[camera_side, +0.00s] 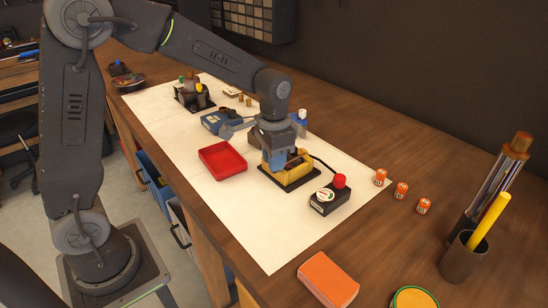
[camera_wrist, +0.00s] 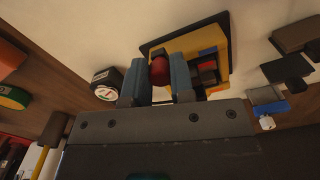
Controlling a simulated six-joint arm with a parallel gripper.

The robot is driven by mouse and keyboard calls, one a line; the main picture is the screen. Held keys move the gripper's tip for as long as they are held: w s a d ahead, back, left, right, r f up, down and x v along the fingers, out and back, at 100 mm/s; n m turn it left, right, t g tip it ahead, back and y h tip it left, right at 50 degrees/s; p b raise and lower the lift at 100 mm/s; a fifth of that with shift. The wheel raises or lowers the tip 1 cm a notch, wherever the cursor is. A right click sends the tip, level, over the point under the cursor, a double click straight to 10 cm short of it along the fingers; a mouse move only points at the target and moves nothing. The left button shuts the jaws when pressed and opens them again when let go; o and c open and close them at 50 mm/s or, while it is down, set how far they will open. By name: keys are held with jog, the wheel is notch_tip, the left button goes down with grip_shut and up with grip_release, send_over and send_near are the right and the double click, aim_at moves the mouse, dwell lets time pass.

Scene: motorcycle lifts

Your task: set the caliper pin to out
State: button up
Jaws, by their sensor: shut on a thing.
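A yellow caliper block (camera_side: 298,170) stands on a black base plate in the middle of the white mat. It also shows in the wrist view (camera_wrist: 188,44), with dark, red and blue parts on its face. My gripper (camera_side: 275,165) is down at the caliper, its blue fingers hiding part of it. In the wrist view my gripper (camera_wrist: 158,72) has a red rounded piece (camera_wrist: 159,70) between its two fingers and is shut on it. The piece looks like the caliper pin's head. How far the pin sticks out is hidden.
A black box (camera_side: 330,200) with a red button and a round label stands just right of the caliper. A red tray (camera_side: 222,160) lies to the left, and a blue device (camera_side: 217,121) is behind. Several orange cans line the right side. The mat's front is clear.

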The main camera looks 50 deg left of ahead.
grip_shut()
jog(key=s, duration=0.8)
jog(key=shift+s, duration=0.1)
jog(key=o, duration=0.6)
grip_release()
notch_tip(320, 180, up, 14)
jog(key=shift+f, duration=0.1)
